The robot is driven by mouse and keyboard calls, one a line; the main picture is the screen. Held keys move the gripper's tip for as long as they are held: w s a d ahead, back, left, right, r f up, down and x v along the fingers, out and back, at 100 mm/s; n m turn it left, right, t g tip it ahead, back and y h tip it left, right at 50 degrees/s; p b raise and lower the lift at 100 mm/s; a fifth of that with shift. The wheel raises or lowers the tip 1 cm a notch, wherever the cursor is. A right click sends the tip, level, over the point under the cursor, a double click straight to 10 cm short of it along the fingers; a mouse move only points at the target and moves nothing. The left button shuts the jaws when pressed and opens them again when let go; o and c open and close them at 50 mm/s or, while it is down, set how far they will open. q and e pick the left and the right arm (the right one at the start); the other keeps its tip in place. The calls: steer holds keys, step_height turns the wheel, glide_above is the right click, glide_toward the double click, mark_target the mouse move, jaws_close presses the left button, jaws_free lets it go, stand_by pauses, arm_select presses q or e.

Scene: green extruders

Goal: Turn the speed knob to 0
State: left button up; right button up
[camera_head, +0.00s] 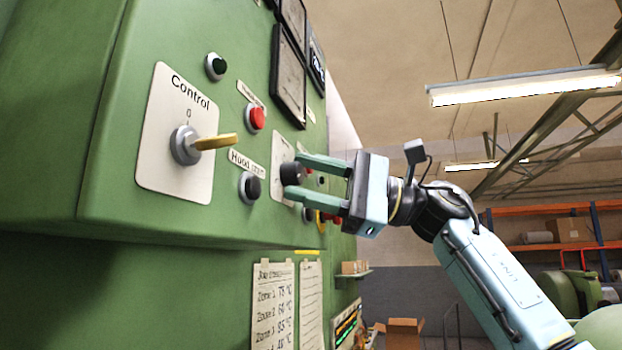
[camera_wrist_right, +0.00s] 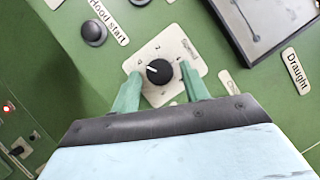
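The speed knob is a round black knob (camera_head: 291,173) on a white scale plate (camera_head: 281,152) on the green panel. My right gripper (camera_head: 300,176) is open, one green finger above and one below the knob in the head view. In the wrist view its fingertips (camera_wrist_right: 159,76) lie on either side of the knob, with gaps between. My left gripper is not in view.
A control switch (camera_head: 186,145) with a yellow lever is at the left. A red button (camera_head: 257,118), a black hood start button (camera_head: 250,187) and a dark framed screen (camera_head: 289,80) surround the knob plate. Free room lies right of the panel, around my arm.

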steer(key=shift+o, duration=0.3)
steer(key=shift+d, duration=0.1)
steer(key=shift+d+f, duration=0.1)
steer(key=shift+d, duration=0.15)
steer(key=b+v, duration=0.2)
steer(key=v, duration=1)
steer(key=shift+d+b, duration=0.35)
steer(key=shift+b, duration=0.05)
steer(key=shift+w, duration=0.1)
